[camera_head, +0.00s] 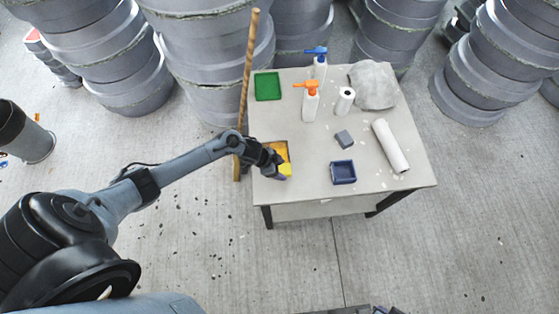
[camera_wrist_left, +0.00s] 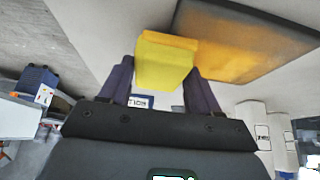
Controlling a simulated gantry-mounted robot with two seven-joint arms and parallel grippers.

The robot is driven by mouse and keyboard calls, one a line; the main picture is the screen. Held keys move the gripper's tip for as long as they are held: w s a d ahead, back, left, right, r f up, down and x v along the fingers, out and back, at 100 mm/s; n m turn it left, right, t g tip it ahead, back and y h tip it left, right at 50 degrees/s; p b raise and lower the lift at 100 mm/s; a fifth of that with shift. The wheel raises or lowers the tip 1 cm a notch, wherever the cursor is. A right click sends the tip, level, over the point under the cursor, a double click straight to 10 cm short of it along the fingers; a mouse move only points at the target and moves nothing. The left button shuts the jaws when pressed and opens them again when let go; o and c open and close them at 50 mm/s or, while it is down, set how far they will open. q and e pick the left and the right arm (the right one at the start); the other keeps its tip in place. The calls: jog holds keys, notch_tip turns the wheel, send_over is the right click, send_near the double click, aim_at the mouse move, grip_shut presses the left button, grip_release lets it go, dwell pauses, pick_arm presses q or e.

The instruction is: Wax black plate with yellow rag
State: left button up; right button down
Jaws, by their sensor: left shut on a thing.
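My left gripper (camera_head: 273,167) is over the left edge of the table in the head view. It is shut on a yellow rag (camera_head: 285,169), which looks like a folded block. In the left wrist view the rag (camera_wrist_left: 165,62) sits between the two fingers. Beside it lies the black plate (camera_wrist_left: 245,40), a flat piece with a dark rim and an orange-yellow face. In the head view the plate (camera_head: 281,149) lies on the table, partly hidden by the gripper and rag. I cannot tell whether the rag touches it. My right gripper does not show.
The table (camera_head: 300,200) also holds a green tray (camera_head: 268,86), a blue tray (camera_head: 343,172), a grey block (camera_head: 344,139), a white roll (camera_head: 390,146), spray bottles (camera_head: 310,104) and a grey cloth (camera_head: 374,85). A wooden pole (camera_head: 248,60) leans at its left. Grey moulds (camera_head: 205,60) stand behind.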

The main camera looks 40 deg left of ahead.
pick_arm(q)
jog(key=r+p, duration=0.1)
jog(key=r, duration=0.1)
jog(key=r+p, duration=0.1)
jog(key=shift+w+a+r, duration=0.15)
jog(key=shift+a+r, duration=0.05)
jog(key=shift+r, duration=0.15)
jog(key=r+p, duration=0.2)
jog(key=shift+d+p, duration=0.15)
jog(key=shift+p, duration=0.15)
notch_tip(320, 180, up, 2)
jog(key=shift+r+p, duration=0.15)
jog(key=shift+p, duration=1.1)
